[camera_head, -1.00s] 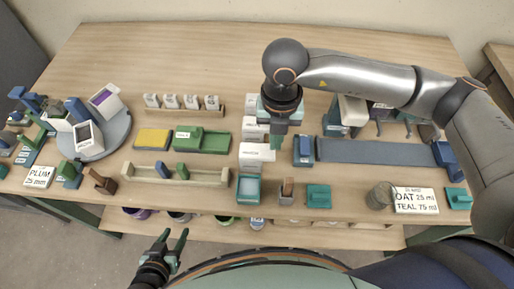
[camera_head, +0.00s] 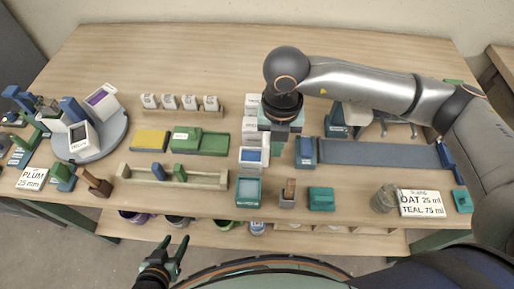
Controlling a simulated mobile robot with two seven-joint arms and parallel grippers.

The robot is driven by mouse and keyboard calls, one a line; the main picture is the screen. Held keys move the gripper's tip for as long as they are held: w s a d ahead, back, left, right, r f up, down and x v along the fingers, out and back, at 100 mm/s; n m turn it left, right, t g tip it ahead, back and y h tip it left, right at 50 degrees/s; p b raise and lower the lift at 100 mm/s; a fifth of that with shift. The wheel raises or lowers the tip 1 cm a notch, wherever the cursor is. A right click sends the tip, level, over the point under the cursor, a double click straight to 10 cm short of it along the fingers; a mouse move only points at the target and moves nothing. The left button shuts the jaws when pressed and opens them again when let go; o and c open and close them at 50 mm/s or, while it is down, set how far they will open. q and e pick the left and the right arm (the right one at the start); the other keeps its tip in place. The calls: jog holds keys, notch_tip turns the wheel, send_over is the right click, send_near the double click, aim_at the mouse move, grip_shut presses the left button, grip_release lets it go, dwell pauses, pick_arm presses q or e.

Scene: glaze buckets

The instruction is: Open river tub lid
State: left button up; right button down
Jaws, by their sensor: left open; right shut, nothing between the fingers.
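A white tub (camera_head: 253,165) stands open in the middle column on the table. Blue shows inside its top, and white parts rise just behind it. I cannot read its label, so I cannot confirm by name that it is the river tub. My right gripper (camera_head: 277,147) points down just right of and behind this tub, apart from it as far as I can see. It is shut and empty, with its fingers partly hidden under the wrist. My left gripper (camera_head: 177,243) is open and empty in front of the table's front edge, far from the tub.
More white tubs (camera_head: 250,123) stand behind, partly hidden by my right wrist. A teal tray (camera_head: 248,191) sits in front. A round turntable (camera_head: 110,146) holding tubs stands left.

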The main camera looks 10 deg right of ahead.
notch_tip(320, 180, up, 8)
jog(key=d+p, duration=0.2)
jog(key=p, duration=0.2)
jog(key=shift+s+d, duration=0.4)
jog(key=shift+s, duration=0.05)
dwell(1.0)
